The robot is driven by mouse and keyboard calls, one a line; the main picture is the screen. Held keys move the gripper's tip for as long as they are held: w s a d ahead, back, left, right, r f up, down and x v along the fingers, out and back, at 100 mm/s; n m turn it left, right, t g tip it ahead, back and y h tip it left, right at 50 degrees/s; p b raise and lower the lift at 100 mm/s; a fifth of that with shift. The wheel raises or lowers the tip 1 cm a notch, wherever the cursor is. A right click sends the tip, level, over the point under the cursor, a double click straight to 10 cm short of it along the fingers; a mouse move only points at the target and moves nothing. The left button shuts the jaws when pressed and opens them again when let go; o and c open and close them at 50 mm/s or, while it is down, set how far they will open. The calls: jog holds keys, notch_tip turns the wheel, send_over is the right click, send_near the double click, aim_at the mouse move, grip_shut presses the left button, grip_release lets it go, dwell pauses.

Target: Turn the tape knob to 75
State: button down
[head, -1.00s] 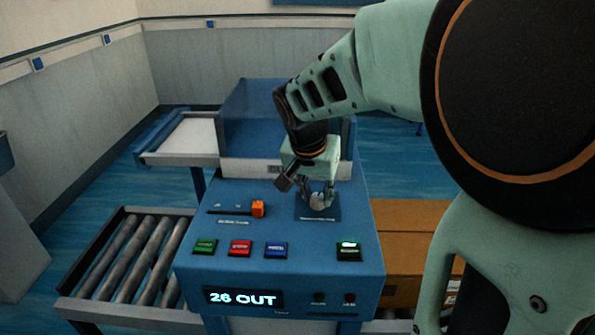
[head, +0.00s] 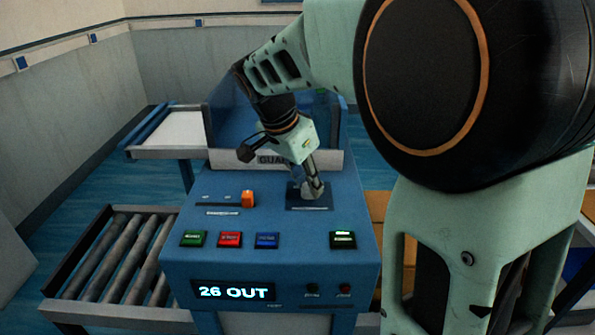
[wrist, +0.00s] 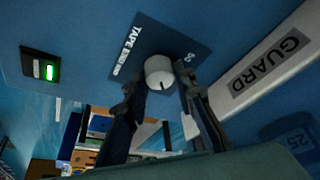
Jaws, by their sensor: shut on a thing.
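The tape knob (wrist: 158,70) is a pale round dial with a dark pointer line, on a dark plate (wrist: 136,45) labelled TAPE in the wrist view. My gripper (wrist: 159,82) has one finger at each side of the knob and is shut on it. In the head view my gripper (head: 309,192) reaches down, tilted, onto the plate at the right of the blue console (head: 190,265) and mostly hides the knob. The console's display (head: 234,292) reads "26 OUT".
An orange slider (head: 248,199) and green, red and blue buttons (head: 230,239) are left of the knob. A GUARD panel (head: 270,160) stands close behind. A roller conveyor (head: 110,255) runs at the left.

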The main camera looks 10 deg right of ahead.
jog(key=c, duration=1.6)
grip_release()
jog(key=v, duration=1.2)
jog(key=shift+a, duration=0.15)
jog(key=shift+f, duration=0.1)
